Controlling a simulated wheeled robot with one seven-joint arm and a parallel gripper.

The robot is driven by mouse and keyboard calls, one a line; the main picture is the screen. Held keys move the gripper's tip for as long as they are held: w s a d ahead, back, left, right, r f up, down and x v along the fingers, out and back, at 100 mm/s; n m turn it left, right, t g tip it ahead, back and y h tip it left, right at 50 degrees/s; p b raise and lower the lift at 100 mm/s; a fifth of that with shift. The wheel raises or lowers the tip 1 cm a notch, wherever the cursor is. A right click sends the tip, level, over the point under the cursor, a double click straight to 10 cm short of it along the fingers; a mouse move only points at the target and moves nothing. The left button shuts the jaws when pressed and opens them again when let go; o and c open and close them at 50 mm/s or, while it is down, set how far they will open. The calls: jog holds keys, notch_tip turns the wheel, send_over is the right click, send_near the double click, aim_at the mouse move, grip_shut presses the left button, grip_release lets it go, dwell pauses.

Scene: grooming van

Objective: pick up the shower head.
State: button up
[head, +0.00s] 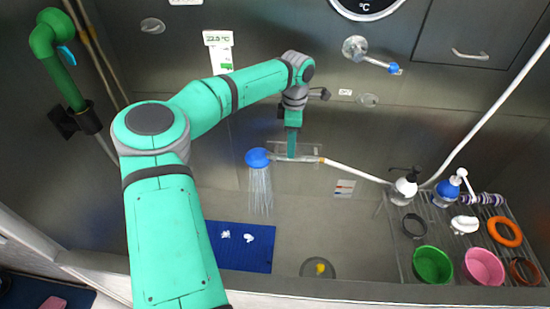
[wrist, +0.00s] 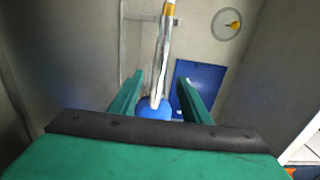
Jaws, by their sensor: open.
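The shower head (head: 258,158) is blue, with water streaming down from it, and it has a metal handle (head: 302,159) joined to a white hose. It lies across a wall bracket (head: 318,149) at the back of the tub. My gripper (head: 291,155) points down at the handle, just right of the blue head. In the wrist view my gripper (wrist: 160,92) is open, with its fingers on either side of the handle. The blue head (wrist: 154,109) shows there between the fingers, partly hidden by the gripper body. I cannot tell whether the fingers touch the handle.
A blue mat (head: 240,258) lies on the tub floor, with a drain (head: 318,268) and a yellow item on it to the right. A wire rack (head: 392,240) at the right holds pump bottles, bowls and rings. The white hose (head: 480,125) runs up to the right.

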aim_at(284, 159)
jog(key=shift+a+f, duration=0.15)
jog(key=shift+f, duration=2.65)
jog(key=shift+c, duration=0.3)
jog(key=c, duration=1)
grip_shut()
jog(key=shift+r, duration=0.1)
